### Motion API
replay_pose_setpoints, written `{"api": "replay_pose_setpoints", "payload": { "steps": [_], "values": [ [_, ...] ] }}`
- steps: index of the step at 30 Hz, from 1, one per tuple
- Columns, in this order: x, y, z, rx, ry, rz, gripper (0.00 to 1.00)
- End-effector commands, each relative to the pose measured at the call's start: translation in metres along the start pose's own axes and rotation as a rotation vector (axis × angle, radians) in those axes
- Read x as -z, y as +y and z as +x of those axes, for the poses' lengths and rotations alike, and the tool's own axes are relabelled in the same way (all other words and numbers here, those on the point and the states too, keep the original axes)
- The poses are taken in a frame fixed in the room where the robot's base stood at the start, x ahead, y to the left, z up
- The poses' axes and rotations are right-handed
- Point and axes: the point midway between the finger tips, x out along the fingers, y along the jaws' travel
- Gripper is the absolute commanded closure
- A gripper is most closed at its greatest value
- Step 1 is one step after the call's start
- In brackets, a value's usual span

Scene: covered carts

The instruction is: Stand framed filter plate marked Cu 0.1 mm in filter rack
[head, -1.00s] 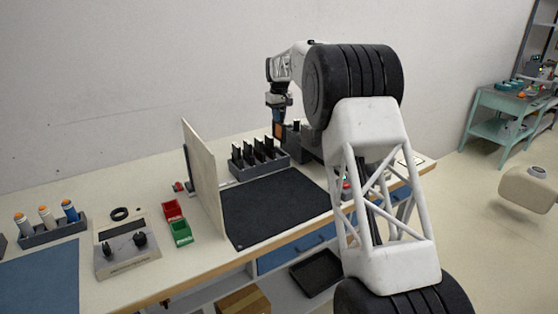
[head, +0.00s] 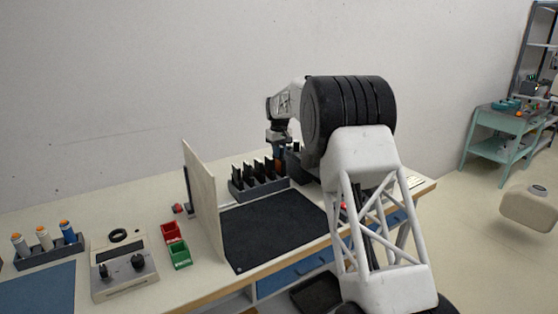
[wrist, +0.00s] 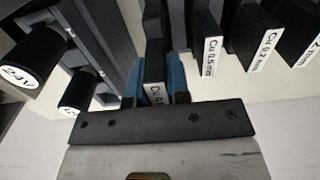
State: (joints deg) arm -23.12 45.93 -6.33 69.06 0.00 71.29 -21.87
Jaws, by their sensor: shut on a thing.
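My gripper (head: 279,152) is low at the right end of the dark filter rack (head: 262,190). In the wrist view its blue fingertips (wrist: 164,80) are shut on the black handle of a framed filter plate (wrist: 153,60). The label on this plate reads "Cu 0."; the rest is hidden by the gripper. In the head view a copper-coloured part of the plate (head: 277,164) shows below the gripper, at the rack's right end. I cannot tell whether its lower edge is seated in a slot. Several other black-framed plates (head: 247,171) stand in the rack.
In the wrist view neighbouring plates marked Cu 0.5 mm (wrist: 209,48) and Cu 0.2 mm (wrist: 258,40) stand close on the right. Black knobs, one marked 24V (wrist: 28,62), are on the left.

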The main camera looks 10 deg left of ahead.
Motion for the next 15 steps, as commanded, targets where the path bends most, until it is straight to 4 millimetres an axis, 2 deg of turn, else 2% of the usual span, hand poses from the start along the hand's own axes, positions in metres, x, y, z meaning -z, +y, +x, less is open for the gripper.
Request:
{"api": "replay_pose_setpoints", "payload": {
  "steps": [9,15],
  "values": [
    [0.0,0.0,0.029,0.001,-0.002,0.0,1.0],
    [0.0,0.0,0.037,0.0,0.0,0.0,1.0]
  ]
}}
